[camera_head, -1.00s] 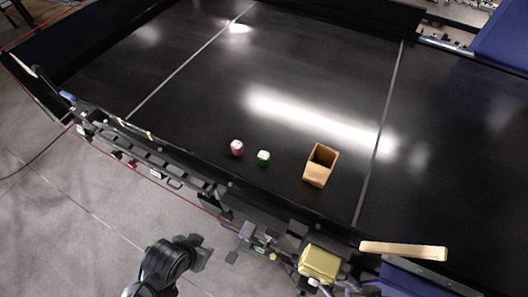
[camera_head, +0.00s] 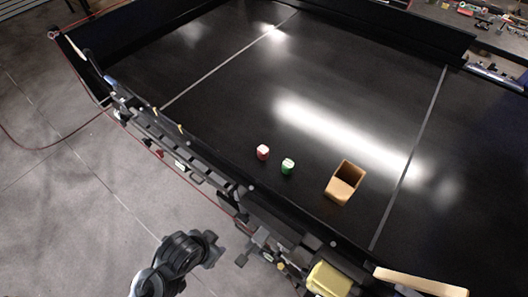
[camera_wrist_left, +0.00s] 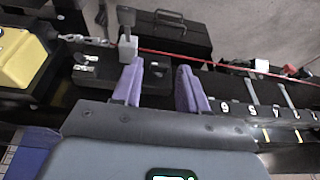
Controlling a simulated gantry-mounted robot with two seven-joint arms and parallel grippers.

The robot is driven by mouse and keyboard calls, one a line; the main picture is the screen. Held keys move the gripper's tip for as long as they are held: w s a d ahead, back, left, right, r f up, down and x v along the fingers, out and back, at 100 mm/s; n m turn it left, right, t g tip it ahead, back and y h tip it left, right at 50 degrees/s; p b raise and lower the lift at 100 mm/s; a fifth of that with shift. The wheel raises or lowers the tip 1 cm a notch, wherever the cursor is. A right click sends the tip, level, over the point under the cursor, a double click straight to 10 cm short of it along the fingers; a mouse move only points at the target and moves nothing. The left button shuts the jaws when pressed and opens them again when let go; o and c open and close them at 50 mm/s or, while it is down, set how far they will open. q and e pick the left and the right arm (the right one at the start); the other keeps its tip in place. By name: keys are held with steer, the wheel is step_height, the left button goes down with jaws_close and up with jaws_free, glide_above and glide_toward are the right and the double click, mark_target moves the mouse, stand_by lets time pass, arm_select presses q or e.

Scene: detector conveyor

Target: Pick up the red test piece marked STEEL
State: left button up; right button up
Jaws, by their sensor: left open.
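The red test piece (camera_head: 263,153), a small red block with a pale top, stands on the black conveyor belt near its front edge in the head view. Its marking is too small to read. A similar green piece (camera_head: 288,167) with a pale top stands just to its right, with a small gap. My left gripper (camera_head: 212,250) is in front of the conveyor, low in the head view, well apart from both pieces. The left wrist view shows its purple fingers (camera_wrist_left: 160,85) spread and empty. The pieces are not seen in that view. My right gripper is not in view.
An open tan box (camera_head: 345,182) stands on the belt (camera_head: 230,110), right of the pieces. A rail with fittings (camera_head: 185,155) runs along the belt's front edge. A yellow block (camera_head: 328,280) and a tan bar (camera_head: 420,282) sit at the lower right. The belt behind the pieces is clear.

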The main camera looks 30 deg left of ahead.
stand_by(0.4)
arm_select(q)
steer(key=o, duration=0.6)
steer(key=shift+d, duration=0.15)
steer(key=shift+w, duration=0.1)
